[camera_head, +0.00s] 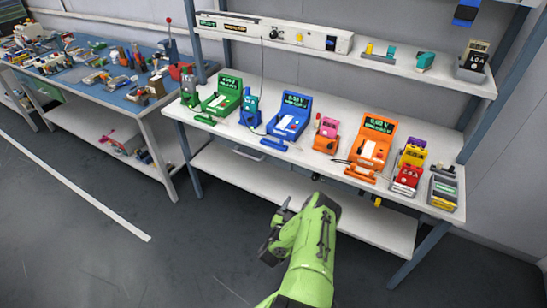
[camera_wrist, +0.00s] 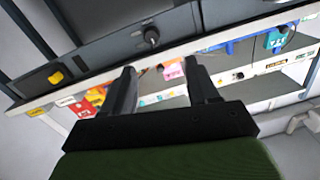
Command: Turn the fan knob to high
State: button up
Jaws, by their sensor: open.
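A black knob (camera_wrist: 151,36) sits on a dark panel under the bench's front edge in the wrist view; it also shows in the head view (camera_head: 315,177). A yellow knob (camera_wrist: 55,77) is on a panel farther along the same edge, and also appears in the head view (camera_head: 377,202). Another small dark knob (camera_head: 273,33) is on the upper shelf's panel. No legible label tells which knob is the fan's. My gripper (camera_wrist: 160,66) is open and empty, with the black knob beyond its fingertips and apart from them. In the head view my green arm mostly hides the fingers.
The white bench (camera_head: 222,130) holds a green tester (camera_head: 222,97), a blue tester (camera_head: 289,116) and an orange tester (camera_head: 372,142), with small coloured devices between them. A lower shelf (camera_head: 250,185) is mostly bare. A cluttered blue-topped table (camera_head: 70,75) stands left. The floor before the bench is clear.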

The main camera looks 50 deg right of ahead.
aim_at(314, 179)
jog(key=shift+s+a+f+m+g+b, duration=0.25)
jog(key=shift+s+f+m+g+b, duration=0.2)
jog(key=shift+b, duration=0.5)
jog(key=d+b, duration=0.1)
jog(key=b, duration=0.3)
jog(key=d+b, duration=0.1)
jog(key=b, duration=0.3)
jog(key=shift+w+f, duration=0.1)
jog(key=shift+w, duration=0.1)
jog(key=shift+b, duration=0.9)
jog(key=b, duration=0.2)
jog(key=shift+s+d+b, duration=0.1)
jog(key=shift+b, duration=0.3)
jog(key=d, duration=0.4)
jog(key=w+d+b, duration=0.1)
jog(key=d, duration=0.3)
jog(key=w+d+b, duration=0.1)
jog(key=d, duration=0.4)
jog(key=shift+w+r, duration=0.15)
jog(key=shift+r, duration=0.15)
